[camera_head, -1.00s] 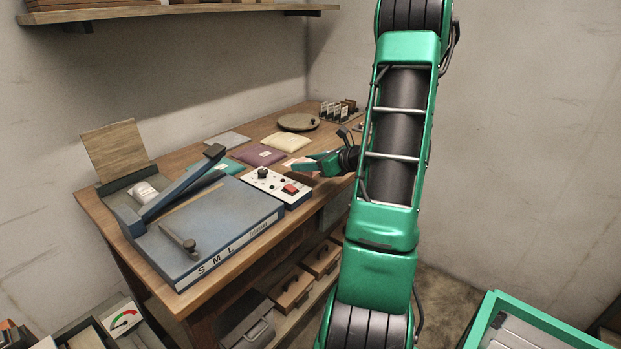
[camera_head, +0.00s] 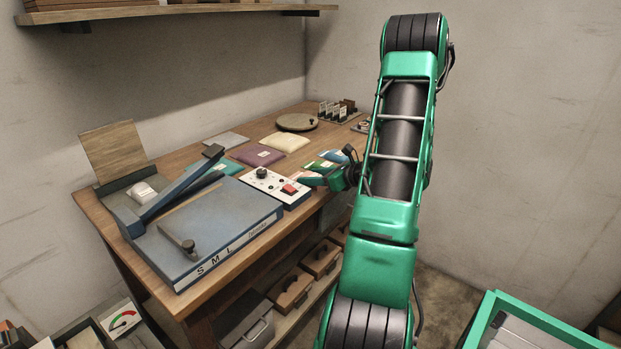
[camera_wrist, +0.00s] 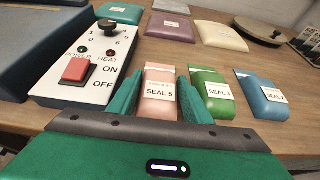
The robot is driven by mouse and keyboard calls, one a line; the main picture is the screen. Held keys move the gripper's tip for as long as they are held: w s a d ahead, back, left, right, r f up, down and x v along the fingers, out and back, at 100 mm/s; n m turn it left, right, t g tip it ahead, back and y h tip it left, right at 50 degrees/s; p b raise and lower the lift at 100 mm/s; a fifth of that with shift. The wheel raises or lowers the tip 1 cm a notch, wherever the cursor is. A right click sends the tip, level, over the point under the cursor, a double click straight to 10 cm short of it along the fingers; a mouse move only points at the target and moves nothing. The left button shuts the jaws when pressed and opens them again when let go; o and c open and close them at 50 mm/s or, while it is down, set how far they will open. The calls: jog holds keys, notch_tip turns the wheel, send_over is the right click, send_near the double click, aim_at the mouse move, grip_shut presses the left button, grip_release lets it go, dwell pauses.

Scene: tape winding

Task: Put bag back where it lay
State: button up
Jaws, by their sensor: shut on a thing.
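A pink bag (camera_wrist: 159,96) with a white label reading SEAL 5 is between the two green fingers of my gripper (camera_wrist: 160,92) in the wrist view, which are shut on it. I cannot tell whether its underside touches the table. In the head view my gripper (camera_head: 318,178) is low over the front edge of the wooden table, just right of the control box, and mostly hides the pink bag. A green bag (camera_wrist: 211,95) labelled SEAL 3 and a blue bag (camera_wrist: 262,97) lie in a row to the right of the pink one.
The control box (camera_head: 275,188) with a red switch stands close left of my gripper. Behind lie a purple bag (camera_head: 257,155), a cream bag (camera_head: 284,143) and a teal bag (camera_wrist: 119,14). A round disc (camera_head: 297,121) is at the back.

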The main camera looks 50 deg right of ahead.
jog(key=o, duration=1.2)
jog(key=shift+c, duration=0.2)
jog(key=a+v, duration=0.1)
jog(key=v, duration=1.1)
jog(key=shift+d, duration=0.4)
jog(key=shift+s, duration=0.1)
